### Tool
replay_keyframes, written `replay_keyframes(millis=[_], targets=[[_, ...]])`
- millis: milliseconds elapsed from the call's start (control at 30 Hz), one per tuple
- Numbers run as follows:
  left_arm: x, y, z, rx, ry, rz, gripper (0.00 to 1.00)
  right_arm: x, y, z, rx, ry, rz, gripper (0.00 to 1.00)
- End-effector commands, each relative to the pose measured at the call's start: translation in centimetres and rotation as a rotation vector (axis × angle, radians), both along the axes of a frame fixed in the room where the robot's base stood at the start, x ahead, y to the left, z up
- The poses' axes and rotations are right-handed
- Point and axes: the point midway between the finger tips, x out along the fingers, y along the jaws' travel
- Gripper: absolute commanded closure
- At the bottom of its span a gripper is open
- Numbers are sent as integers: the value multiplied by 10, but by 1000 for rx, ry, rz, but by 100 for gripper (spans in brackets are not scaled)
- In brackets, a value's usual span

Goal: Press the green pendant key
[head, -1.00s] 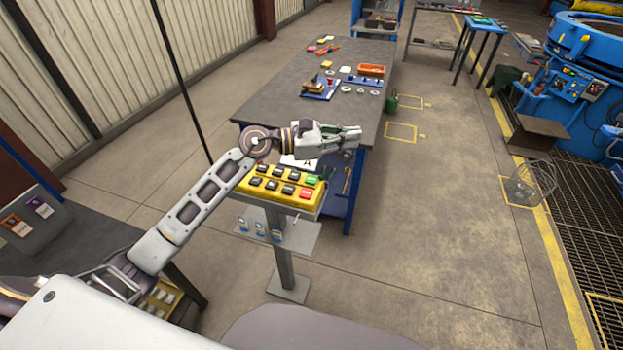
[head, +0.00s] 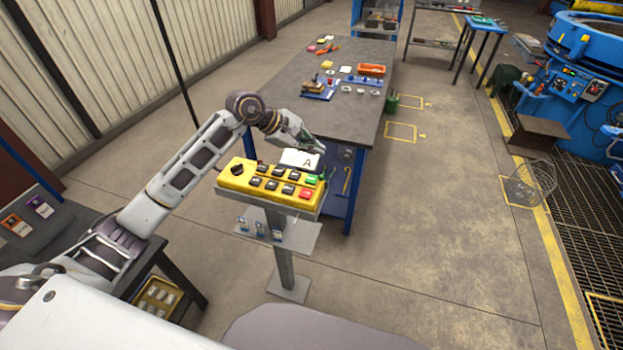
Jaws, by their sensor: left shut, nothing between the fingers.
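The yellow pendant box (head: 232,183) sits on a grey stand. Its top carries several dark keys, a green key (head: 312,180) at the right end and a red key (head: 306,193) in front of it. My left gripper (head: 320,147) is shut and empty. In the picture it is above and behind the green key, beside the white card marked A (head: 300,160). It appears apart from the key. My right gripper is out of view.
A grey workbench (head: 285,95) with small tools and an orange tray (head: 371,69) stands behind the pendant. A shelf with small tags (head: 290,238) juts from the stand below.

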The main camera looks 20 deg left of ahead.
Motion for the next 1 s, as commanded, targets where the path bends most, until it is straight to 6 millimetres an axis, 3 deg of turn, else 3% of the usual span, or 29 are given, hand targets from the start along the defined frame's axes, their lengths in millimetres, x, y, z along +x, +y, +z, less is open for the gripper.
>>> replay_keyframes(millis=[567,1000], targets=[[0,0,-6,0,1,-1,100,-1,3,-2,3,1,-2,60],[0,0,-41,-1,2,0,100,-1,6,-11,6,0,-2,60]])
